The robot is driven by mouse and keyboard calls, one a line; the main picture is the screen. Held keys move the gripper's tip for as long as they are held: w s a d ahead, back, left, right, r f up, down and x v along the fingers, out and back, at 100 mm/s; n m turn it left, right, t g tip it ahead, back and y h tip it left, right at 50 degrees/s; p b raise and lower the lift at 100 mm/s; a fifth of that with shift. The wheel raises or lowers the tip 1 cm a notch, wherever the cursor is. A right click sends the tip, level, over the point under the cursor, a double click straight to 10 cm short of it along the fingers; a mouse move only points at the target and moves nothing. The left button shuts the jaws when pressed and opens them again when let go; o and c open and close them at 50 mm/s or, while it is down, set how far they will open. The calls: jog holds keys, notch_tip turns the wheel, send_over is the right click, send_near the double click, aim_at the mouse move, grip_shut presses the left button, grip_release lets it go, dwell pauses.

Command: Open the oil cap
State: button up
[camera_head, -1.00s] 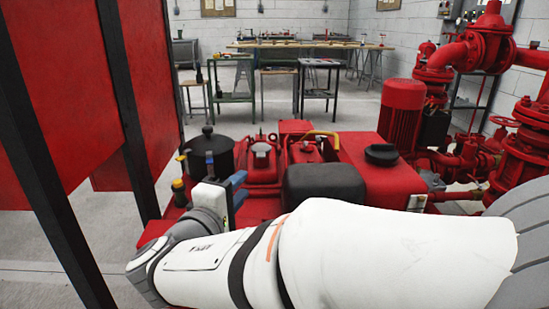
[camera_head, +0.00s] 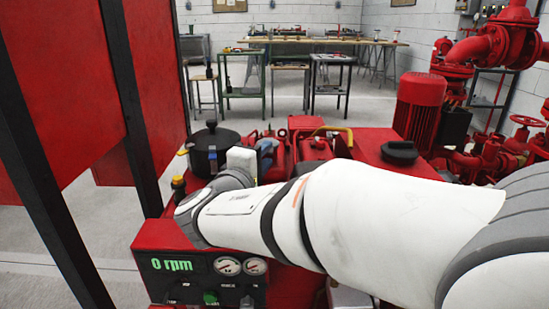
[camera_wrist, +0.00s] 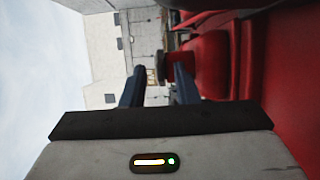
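My gripper (camera_head: 265,150) is over the red engine, partly hidden by my forearm and wrist. In the wrist view, its two dark blue fingers (camera_wrist: 159,82) stand apart with a gap between them. A small dark knob-like part (camera_wrist: 161,66) beside a red body shows beyond that gap; I cannot tell whether it is the oil cap. No contact with it is clear. In the head view, a round black cap (camera_head: 399,151) sits on the red tank, right of the gripper. A yellow-topped cap (camera_head: 178,184) stands to its left. I cannot tell which cap is the oil cap.
A black cylindrical canister (camera_head: 212,150) stands just left of my gripper. A control panel (camera_head: 205,280) reading "0 rpm" is in front. A yellow handle (camera_head: 335,132) and red motor (camera_head: 419,105) lie right. Black posts (camera_head: 130,105) and red panels stand left.

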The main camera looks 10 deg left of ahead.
grip_shut()
dwell(0.6)
